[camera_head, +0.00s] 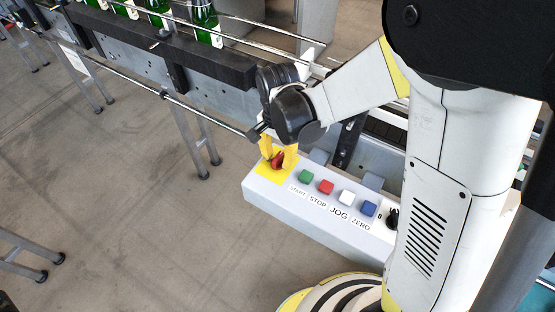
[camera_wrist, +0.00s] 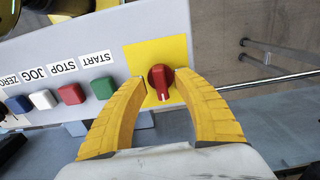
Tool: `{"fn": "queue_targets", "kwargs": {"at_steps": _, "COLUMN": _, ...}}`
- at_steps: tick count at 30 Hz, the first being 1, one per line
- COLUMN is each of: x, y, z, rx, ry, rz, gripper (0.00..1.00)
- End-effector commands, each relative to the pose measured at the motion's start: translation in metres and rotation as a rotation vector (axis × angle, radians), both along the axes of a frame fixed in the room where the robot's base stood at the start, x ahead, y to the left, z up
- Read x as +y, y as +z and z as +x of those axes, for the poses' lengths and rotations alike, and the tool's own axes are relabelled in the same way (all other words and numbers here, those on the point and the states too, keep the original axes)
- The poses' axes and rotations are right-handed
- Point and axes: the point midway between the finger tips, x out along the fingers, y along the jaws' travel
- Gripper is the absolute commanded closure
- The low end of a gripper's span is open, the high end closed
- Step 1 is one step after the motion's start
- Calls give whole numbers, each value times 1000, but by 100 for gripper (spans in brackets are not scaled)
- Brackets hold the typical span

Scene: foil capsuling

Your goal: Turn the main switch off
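The main switch, a red rotary knob (camera_head: 278,161) on a yellow plate (camera_head: 262,171), sits at the left end of the grey control panel (camera_head: 255,190). In the wrist view the red knob (camera_wrist: 160,77) shows a raised grip bar running roughly up and down the picture, with a pale mark at its lower end. My gripper (camera_head: 278,152) has yellow fingers, one on each side of the knob. In the wrist view my gripper (camera_wrist: 160,78) is open, with a gap at the left finger; the right finger is very close to the knob, and contact is unclear.
Green (camera_head: 305,176), red (camera_head: 326,187), white (camera_head: 346,198) and blue (camera_head: 368,208) buttons line the panel beside the switch. A black selector (camera_head: 392,218) is at its right end, partly hidden by my arm. A conveyor with green bottles (camera_head: 205,22) runs behind.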

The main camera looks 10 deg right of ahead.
Motion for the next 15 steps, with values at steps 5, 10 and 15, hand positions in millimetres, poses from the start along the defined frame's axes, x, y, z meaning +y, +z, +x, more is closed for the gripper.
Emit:
{"fn": "queue_targets", "kwargs": {"at_steps": 5, "x": 0, "y": -7, "z": 0, "rx": 0, "ry": 0, "rz": 0, "gripper": 64}}
{"fn": "queue_targets", "kwargs": {"at_steps": 10, "x": 0, "y": -7, "z": 0, "rx": 0, "ry": 0, "rz": 0, "gripper": 64}}
{"fn": "queue_targets", "kwargs": {"at_steps": 15, "x": 0, "y": -7, "z": 0, "rx": 0, "ry": 0, "rz": 0, "gripper": 100}}
